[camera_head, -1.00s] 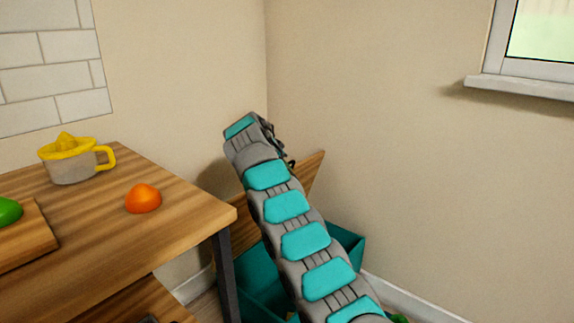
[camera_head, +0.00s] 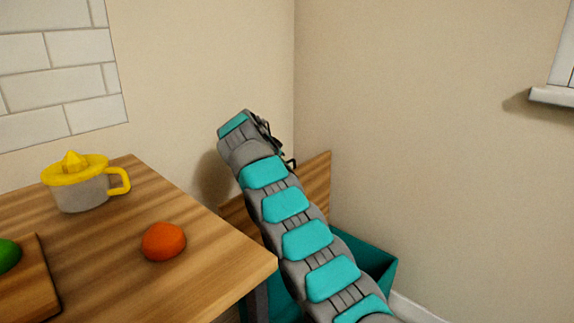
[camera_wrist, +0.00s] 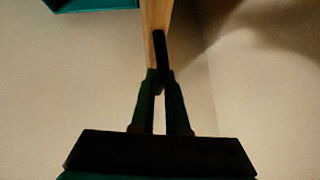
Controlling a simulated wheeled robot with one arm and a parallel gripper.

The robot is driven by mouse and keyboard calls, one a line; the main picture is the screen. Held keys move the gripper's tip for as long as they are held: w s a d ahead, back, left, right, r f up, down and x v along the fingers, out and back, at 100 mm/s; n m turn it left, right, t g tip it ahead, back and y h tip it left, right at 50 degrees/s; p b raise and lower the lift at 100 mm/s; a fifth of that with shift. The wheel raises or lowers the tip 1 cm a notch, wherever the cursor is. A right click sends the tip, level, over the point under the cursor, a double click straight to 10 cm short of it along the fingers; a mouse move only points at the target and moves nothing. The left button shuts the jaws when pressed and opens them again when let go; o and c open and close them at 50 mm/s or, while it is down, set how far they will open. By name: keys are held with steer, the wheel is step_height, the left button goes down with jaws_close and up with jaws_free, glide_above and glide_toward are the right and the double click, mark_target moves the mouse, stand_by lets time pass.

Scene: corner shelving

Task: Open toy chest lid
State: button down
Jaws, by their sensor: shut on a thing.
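The toy chest is a teal box (camera_head: 372,258) on the floor in the room corner, partly hidden behind my arm and the table. Its wooden lid (camera_head: 318,182) stands raised and steep at the back of the box, its middle hidden by my arm. In the wrist view the lid (camera_wrist: 155,18) shows nearly edge-on, with a dark handle (camera_wrist: 160,50) on it. My gripper (camera_wrist: 159,78) is shut on the handle. In the head view my gripper is mostly hidden behind the wrist.
A wooden table (camera_head: 200,258) stands at left, its corner close beside my arm and the chest. On it are a yellow-topped juicer (camera_head: 82,185), an orange fruit (camera_head: 164,242) and a cutting board (camera_head: 30,285) with a green item (camera_head: 8,256). Walls meet close behind the lid.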

steer(key=shift+w+a, duration=0.1)
stand_by(0.3)
steer(key=c, duration=0.9)
jaws_free()
